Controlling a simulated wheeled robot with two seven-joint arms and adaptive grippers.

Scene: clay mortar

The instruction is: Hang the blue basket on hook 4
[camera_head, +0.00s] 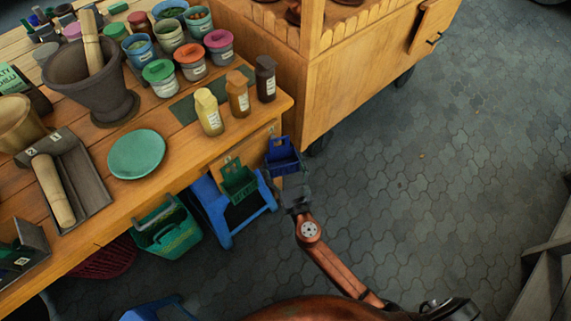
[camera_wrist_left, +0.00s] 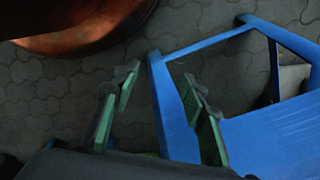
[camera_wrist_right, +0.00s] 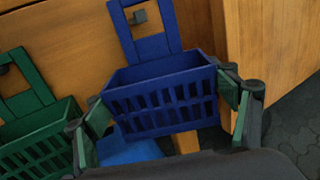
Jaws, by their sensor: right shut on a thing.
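The blue basket (camera_head: 283,157) is at the right end of the table's front panel. It also shows in the right wrist view (camera_wrist_right: 165,95), upright, with slatted walls and a tall back plate. My right gripper (camera_head: 291,190) is shut on the basket, with a finger at each side. A dark hook (camera_wrist_right: 138,16) shows through the window in the back plate; I cannot tell whether it bears the basket. No hook number is readable. My left gripper (camera_wrist_left: 160,112) has its fingers apart above a blue stool (camera_wrist_left: 265,140); the head view does not show it.
A green basket (camera_head: 238,180) hangs left of the blue one. The blue stool (camera_head: 222,215) stands below, beside a green crate (camera_head: 172,236). A wooden cabinet (camera_head: 340,90) is close on the right. The tabletop (camera_head: 110,205) holds jars, a mortar and a green plate.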

